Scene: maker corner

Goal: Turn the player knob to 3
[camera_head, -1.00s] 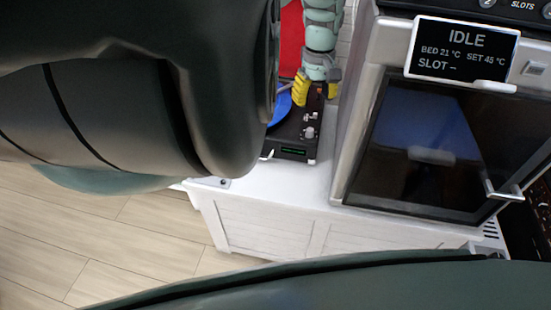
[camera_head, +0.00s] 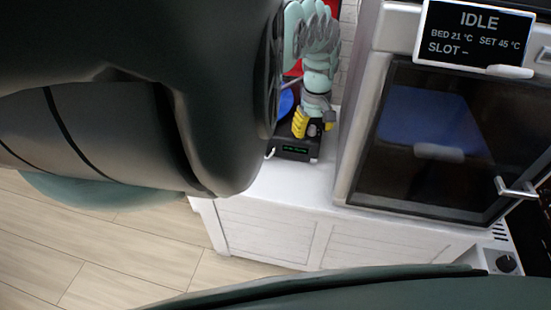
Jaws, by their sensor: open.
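My gripper (camera_head: 314,128) has yellow fingertips and is open, pointing down over the player's front right part. A grey knob (camera_head: 314,130) shows between the fingertips; I cannot tell whether they touch it. The rest of the player's controls are hidden behind my gripper, and the display's text is too small to read.
A printer-like machine (camera_head: 355,165) with a dark glass door and an IDLE screen (camera_head: 478,37) stands close to the right of the player. The white cabinet top (camera_head: 290,185) is clear in front of the player. My own arm covers the upper left.

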